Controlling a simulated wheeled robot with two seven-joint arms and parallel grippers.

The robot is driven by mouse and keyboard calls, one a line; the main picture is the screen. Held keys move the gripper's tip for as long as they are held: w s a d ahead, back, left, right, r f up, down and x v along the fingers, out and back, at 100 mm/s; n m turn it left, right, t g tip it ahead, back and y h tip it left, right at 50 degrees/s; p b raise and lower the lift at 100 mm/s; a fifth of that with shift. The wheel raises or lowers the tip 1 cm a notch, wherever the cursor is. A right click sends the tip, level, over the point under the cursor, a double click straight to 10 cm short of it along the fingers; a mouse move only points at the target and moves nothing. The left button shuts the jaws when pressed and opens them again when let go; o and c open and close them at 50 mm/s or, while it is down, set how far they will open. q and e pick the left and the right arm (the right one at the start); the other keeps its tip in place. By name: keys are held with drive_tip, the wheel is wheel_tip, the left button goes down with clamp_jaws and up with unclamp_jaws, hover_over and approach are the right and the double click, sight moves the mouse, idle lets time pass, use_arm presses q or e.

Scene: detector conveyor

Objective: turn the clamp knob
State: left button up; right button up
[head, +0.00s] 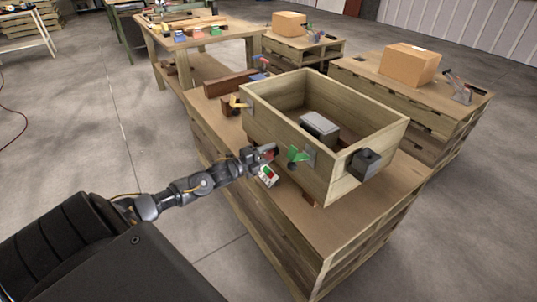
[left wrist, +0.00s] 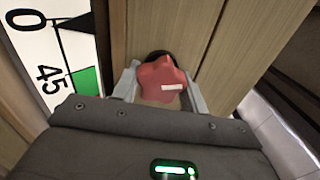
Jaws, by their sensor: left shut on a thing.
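The red, star-shaped clamp knob (left wrist: 160,72) has a white mark on its face, lying to the right of and below its centre. My left gripper (left wrist: 162,88) is shut on the knob, with one pale finger on each side of it. In the head view my left gripper (head: 266,154) is at the near left side of the open wooden crate (head: 288,160), where the knob is mostly hidden. A white dial card (left wrist: 45,62) with 0, 45, a black wedge and a green patch is left of the knob; in the head view it is small (head: 267,176). My right gripper is out of view.
The crate stands on a pallet stack (head: 262,225) and holds a grey block (head: 320,126). A green piece (head: 297,155) and a dark block (head: 365,162) are at its near walls. Cardboard boxes (head: 409,64) stand on pallets behind.

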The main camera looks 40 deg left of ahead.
use_arm(q)
drive_tip(key=o, duration=0.9)
drive_tip(key=shift+c, duration=0.2)
drive_tip(key=shift+o, duration=0.7)
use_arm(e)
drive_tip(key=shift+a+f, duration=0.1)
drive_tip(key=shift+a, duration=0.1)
use_arm(q)
drive_tip(key=p+v, duration=0.1)
drive_tip(key=v, duration=1)
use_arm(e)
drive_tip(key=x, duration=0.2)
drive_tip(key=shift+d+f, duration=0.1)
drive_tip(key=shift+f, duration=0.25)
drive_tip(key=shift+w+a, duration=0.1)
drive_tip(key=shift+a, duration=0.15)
